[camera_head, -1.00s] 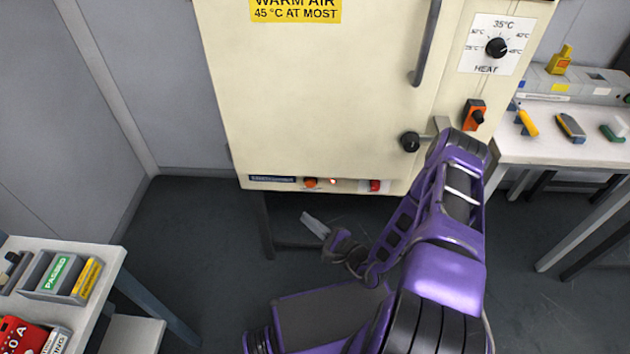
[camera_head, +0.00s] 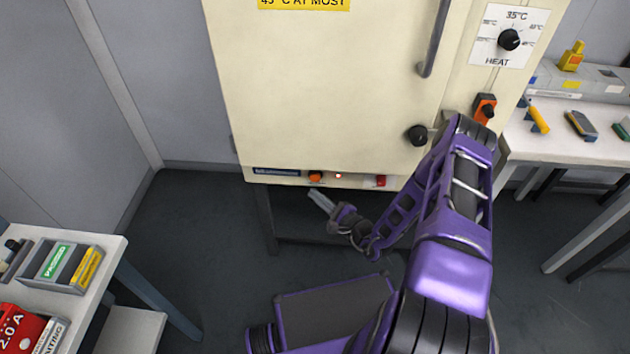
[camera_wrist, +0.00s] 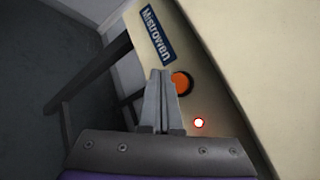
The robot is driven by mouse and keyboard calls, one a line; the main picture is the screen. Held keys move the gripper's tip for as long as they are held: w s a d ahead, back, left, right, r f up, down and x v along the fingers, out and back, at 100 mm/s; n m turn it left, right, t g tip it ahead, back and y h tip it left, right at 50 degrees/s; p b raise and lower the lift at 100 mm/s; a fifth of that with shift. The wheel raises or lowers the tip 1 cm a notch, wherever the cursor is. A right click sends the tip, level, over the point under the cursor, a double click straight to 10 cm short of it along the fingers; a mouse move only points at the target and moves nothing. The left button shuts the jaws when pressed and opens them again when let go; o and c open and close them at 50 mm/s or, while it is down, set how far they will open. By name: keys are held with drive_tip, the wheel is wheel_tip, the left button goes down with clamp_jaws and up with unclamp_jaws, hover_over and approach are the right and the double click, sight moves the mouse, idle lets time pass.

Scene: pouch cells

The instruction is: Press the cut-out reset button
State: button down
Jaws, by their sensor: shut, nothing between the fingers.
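An orange round button (camera_head: 316,177) sits on the lower front strip of the cream oven cabinet (camera_head: 320,90). It also shows in the wrist view (camera_wrist: 182,83), just right of my fingertips and partly covered by them. A small red light (camera_head: 338,176) glows to its right and shows in the wrist view (camera_wrist: 199,122). My gripper (camera_head: 317,197) is shut and empty, just below the button in the head view. In the wrist view its closed fingers (camera_wrist: 161,76) lie beside the button. I cannot tell whether they touch it.
A red switch (camera_head: 380,181) sits further right on the strip. A black knob (camera_head: 417,134) and a door handle (camera_head: 432,40) stick out of the cabinet. A bench (camera_head: 520,150) stands right, a table with bins (camera_head: 100,240) left.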

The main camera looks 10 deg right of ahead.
sight(311, 179)
drive_tip(key=shift+w+d+b, duration=0.15)
drive_tip(key=shift+w+d, duration=0.05)
drive_tip(key=shift+w, duration=0.4)
drive_tip(key=shift+w+d+b, duration=0.15)
drive_tip(key=shift+w+d, duration=0.05)
drive_tip(key=shift+w, duration=0.4)
drive_tip(key=shift+w, duration=0.1)
idle(1.1)
drive_tip(key=shift+w+d, duration=0.1)
drive_tip(key=shift+w, duration=0.2)
drive_tip(key=shift+w+d+b, duration=0.2)
drive_tip(key=shift+w+b, duration=0.2)
drive_tip(key=shift+w, duration=0.1)
idle(0.9)
drive_tip(key=shift+s, duration=0.15)
drive_tip(key=shift+s+a+p, duration=0.3)
drive_tip(key=shift+s+p, duration=0.05)
drive_tip(key=shift+s, duration=0.4)
drive_tip(key=shift+s, duration=0.1)
drive_tip(key=shift+s+a+p, duration=0.25)
drive_tip(key=shift+s+p, duration=0.05)
drive_tip(key=shift+s, duration=0.45)
drive_tip(key=shift+s+a+p, duration=0.25)
drive_tip(key=shift+s+a, duration=0.05)
drive_tip(key=shift+s, duration=0.5)
drive_tip(key=shift+s+a+p, duration=0.25)
drive_tip(key=shift+s+p, duration=0.05)
drive_tip(key=shift+s, duration=0.45)
